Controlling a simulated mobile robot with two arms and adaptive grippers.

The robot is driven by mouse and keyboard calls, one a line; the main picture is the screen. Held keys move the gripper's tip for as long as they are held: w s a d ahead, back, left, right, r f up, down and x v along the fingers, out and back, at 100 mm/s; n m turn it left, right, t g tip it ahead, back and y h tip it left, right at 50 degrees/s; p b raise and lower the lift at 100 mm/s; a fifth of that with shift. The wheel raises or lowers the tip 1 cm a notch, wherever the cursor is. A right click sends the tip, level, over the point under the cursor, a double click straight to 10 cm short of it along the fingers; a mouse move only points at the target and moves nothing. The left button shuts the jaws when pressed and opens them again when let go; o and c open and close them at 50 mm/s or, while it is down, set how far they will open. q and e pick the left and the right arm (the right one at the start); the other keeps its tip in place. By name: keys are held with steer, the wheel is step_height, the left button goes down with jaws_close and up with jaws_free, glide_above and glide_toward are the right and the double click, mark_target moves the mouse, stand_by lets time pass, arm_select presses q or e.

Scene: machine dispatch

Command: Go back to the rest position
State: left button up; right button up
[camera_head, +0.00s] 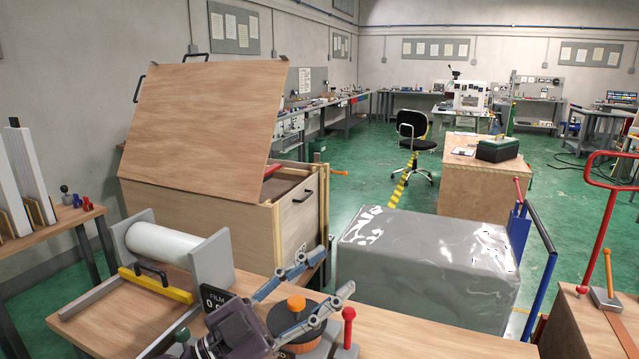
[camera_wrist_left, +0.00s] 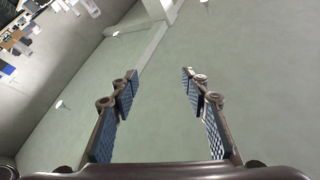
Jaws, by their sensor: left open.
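My left gripper (camera_head: 338,268) is over the front bench in the head view, its two fingers spread apart and pointing up and to the right. In the left wrist view the two padded fingers (camera_wrist_left: 160,75) are apart with nothing between them. Behind them is a pale plain surface with small round lights, likely the ceiling or wall. My right gripper is not in view.
The front bench (camera_head: 418,334) carries a film roll holder (camera_head: 165,248) and a round knob device (camera_head: 297,315) close to the gripper. A wooden crate (camera_head: 215,215) with a raised lid and a grey wrapped block (camera_head: 430,275) stand beyond. Green floor is open farther back.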

arm_select(q)
steer(key=w+a+f+n+t+y, duration=0.2)
steer(key=a+f+n+t+y, duration=0.1)
steer(key=a+n+t+y, duration=0.25)
steer(key=w+a+f+n+t+y, duration=0.2)
steer(key=w+a+n+t+y, duration=0.15)
steer(key=a+n+y, duration=0.3)
steer(key=s+a+f+n+g+y, duration=0.3)
steer(key=s+a+f+y, duration=0.15)
steer(key=f, duration=0.55)
steer(key=s+a+f+n+g+y, duration=0.25)
steer(key=a+f+y, duration=0.2)
steer(key=f, duration=0.65)
steer(key=s+f+m+g+h, duration=0.1)
steer(key=s+f+g, duration=0.6)
steer(key=s, duration=0.5)
steer(key=s+f+m+g, duration=0.2)
steer(key=s+f+g, duration=0.2)
steer(key=s+f, duration=0.6)
steer(key=s+f+g, duration=0.1)
steer(key=s+f, duration=0.2)
steer(key=f, duration=2)
steer(key=s+a+f+g, duration=0.1)
steer(key=s+a+f, duration=0.2)
steer(key=s+f, duration=1.4)
steer(key=shift+s, duration=0.3)
